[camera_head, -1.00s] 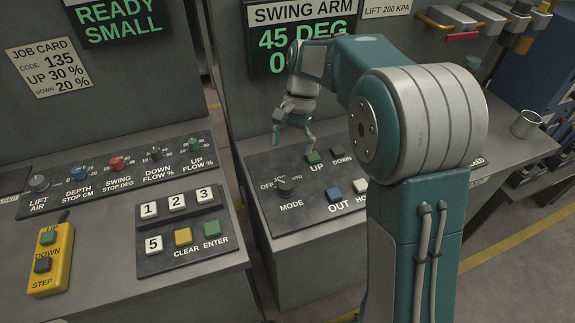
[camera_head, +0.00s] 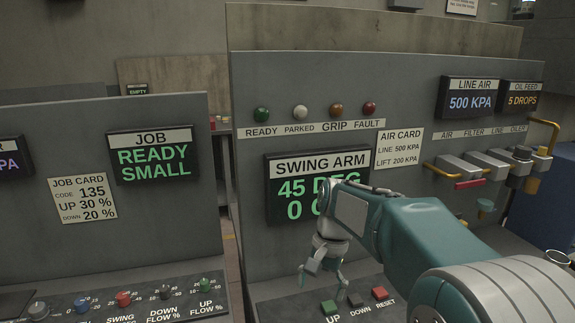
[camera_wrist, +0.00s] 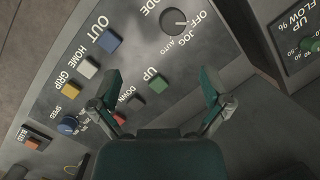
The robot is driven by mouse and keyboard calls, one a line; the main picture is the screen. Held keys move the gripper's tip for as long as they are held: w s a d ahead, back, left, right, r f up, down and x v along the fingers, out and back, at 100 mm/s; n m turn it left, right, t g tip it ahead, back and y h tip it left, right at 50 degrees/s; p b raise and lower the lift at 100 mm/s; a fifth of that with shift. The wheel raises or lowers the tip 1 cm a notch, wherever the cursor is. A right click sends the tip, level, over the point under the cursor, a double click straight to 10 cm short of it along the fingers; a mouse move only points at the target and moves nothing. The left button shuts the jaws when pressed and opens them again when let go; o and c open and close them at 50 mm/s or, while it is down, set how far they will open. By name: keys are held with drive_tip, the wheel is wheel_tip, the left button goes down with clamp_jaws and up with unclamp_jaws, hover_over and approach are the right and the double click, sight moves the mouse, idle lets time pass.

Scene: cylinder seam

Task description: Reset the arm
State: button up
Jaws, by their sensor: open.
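My arm reaches over the swing arm panel. My gripper (camera_head: 322,276) hangs above the panel, open and empty; in the wrist view its two fingers (camera_wrist: 160,92) stand apart above the buttons. The green UP button (camera_head: 329,307), the dark DOWN button (camera_head: 355,300) and the red RESET button (camera_head: 380,293) sit in a row just right of and below the gripper. In the wrist view the green UP button (camera_wrist: 158,83) shows between the fingers, and DOWN is close by. The swing arm display (camera_head: 318,188) reads 45 DEG, its lower line partly hidden by my arm.
The wrist view also shows the mode knob (camera_wrist: 174,20), blue OUT button (camera_wrist: 110,39), white HOME button (camera_wrist: 89,68) and yellow GRIP button (camera_wrist: 72,90). The job display (camera_head: 153,156) reads READY SMALL.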

drive_tip(key=s+d+r+n+t+h, duration=0.1)
drive_tip(key=s+d+t, duration=0.3)
drive_tip(key=s, duration=0.6)
drive_tip(key=s+d+r+n+t+h, duration=0.1)
drive_tip(key=s+d+n+t, duration=0.2)
drive_tip(key=s, duration=0.7)
drive_tip(key=shift+s+d+r+n+t, duration=0.15)
drive_tip(key=shift+d+r+n+t, duration=0.2)
drive_tip(key=shift+d+t, duration=0.4)
